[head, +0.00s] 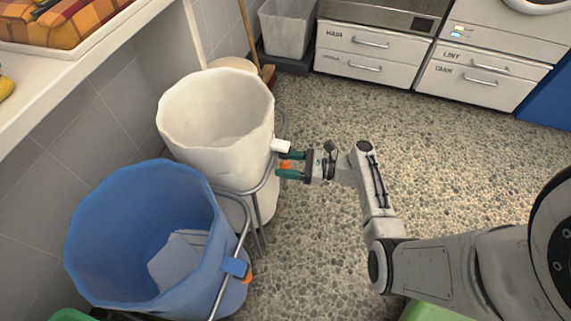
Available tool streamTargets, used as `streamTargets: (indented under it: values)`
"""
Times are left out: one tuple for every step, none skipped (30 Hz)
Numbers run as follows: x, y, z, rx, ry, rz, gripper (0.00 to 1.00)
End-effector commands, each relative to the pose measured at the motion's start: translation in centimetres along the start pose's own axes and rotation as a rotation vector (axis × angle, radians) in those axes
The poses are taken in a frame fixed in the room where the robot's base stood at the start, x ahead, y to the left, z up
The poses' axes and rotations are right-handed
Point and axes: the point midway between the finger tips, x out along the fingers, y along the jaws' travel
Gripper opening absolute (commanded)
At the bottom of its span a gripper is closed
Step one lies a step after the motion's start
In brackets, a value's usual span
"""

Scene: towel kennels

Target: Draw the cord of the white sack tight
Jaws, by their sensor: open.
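The white sack (215,110) hangs wide open in a metal frame (262,185) left of centre. Its inside looks empty as far as I can see. A white toggle (281,146) sits at the right side of its rim, with a small orange piece (285,164) just below it. My gripper (284,167) is open at the sack's right side, with its green-tipped fingers pointing left. The orange piece appears between or just behind the fingers. I cannot tell whether the fingers touch it.
A blue sack (150,235) with folded cloth inside stands in front, with a blue toggle (236,267) on its side. A counter (95,45) runs along the left. Drawers (370,55) line the back. The pebbled floor (330,240) is clear.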

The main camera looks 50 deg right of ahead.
Motion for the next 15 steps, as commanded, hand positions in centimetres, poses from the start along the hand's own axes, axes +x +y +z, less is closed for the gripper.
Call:
streamTargets:
  values:
    - [0.2,0.02,-0.02,0.0,0.0,0.001,0.58]
    - [0.27,0.03,-0.01,0.0,0.0,0.001,0.58]
    - [0.32,0.03,0.01,0.0,0.0,0.001,0.58]
    - [0.34,0.03,0.02,0.0,0.0,0.001,0.58]
    - [0.34,0.03,0.03,0.0,0.0,0.001,0.58]
    - [0.34,0.03,0.04,0.0,0.0,0.001,0.58]
    - [0.33,0.03,0.04,0.0,0.0,0.001,0.58]
    - [0.33,0.02,0.04,0.0,0.0,0.001,0.58]
    - [0.32,0.02,0.04,0.0,0.0,0.001,0.58]
    - [0.32,0.02,0.04,0.0,0.0,0.001,0.56]
    - [0.32,0.02,0.04,0.0,0.0,0.001,0.53]
    - [0.31,0.02,0.04,0.0,0.0,0.001,0.49]
    - [0.31,0.02,0.04,0.0,0.0,0.001,0.47]
    - [0.31,0.02,0.04,0.0,0.0,0.001,0.44]
    - [0.3,0.02,0.04,0.0,0.0,0.001,0.4]
